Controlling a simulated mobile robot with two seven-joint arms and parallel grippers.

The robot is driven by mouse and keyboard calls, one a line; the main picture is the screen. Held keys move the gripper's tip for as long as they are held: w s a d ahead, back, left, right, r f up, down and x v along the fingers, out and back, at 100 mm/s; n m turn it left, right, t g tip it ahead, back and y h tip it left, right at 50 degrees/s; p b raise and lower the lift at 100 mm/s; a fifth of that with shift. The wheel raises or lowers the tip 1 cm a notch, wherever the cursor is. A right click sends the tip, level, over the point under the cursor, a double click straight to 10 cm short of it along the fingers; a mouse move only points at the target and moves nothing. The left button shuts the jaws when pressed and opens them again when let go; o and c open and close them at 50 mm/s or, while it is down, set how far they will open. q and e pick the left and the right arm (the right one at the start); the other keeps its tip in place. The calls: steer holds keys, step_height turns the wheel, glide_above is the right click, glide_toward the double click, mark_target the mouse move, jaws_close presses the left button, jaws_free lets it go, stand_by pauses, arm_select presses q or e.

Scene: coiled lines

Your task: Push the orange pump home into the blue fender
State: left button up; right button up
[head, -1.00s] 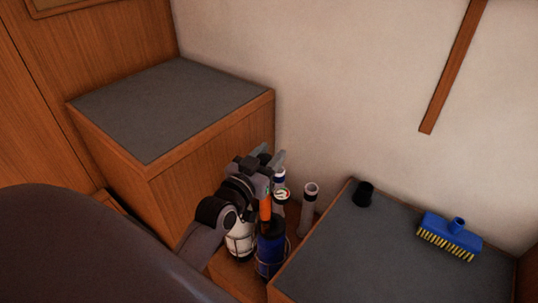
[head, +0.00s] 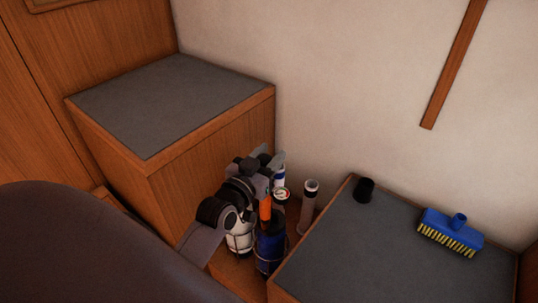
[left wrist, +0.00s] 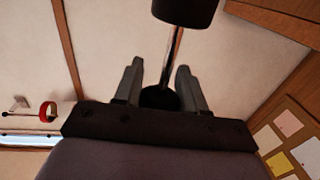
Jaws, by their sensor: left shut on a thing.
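The orange pump (head: 265,208) stands nearly upright, its lower end meeting the top of the blue fender (head: 270,248). Orange still shows above the fender; how deep the tip sits cannot be seen. My left gripper (head: 268,160) is above the fender, shut on the pump's upper part. In the left wrist view, the fingers (left wrist: 160,88) flank a dark round part of the pump (left wrist: 160,99), with a metal rod and a black handle (left wrist: 186,8) beyond it. The blue fender stands in a wire holder. My right gripper is not in view.
A white fender (head: 239,236) stands left of the blue one. A grey-topped locker (head: 345,255) at right carries a black cup (head: 364,190) and blue brush (head: 450,232).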

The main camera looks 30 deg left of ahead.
arm_select(q)
steer(key=shift+f, duration=0.5)
steer(key=o, duration=1.3)
steer(key=s, duration=0.7)
steer(key=shift+d+b, duration=0.2)
steer(key=shift+b, duration=0.25)
steer(key=shift+s, duration=0.1)
steer(key=s+d+f+m+g+h, duration=0.1)
steer(key=s+d+f+g, duration=0.1)
steer(key=f, duration=0.4)
steer(key=s+d+f+m+g+h, duration=0.1)
steer(key=s+d+f+g, duration=0.2)
steer(key=s+f, duration=0.3)
steer(key=s+d+f+m+g+h+p, duration=0.1)
steer(key=s+d+f+g, duration=0.1)
steer(key=s+d+f, duration=0.2)
step_height(320, 180, down, 3)
steer(key=shift+s+g, duration=0.3)
steer(key=shift+s, duration=0.35)
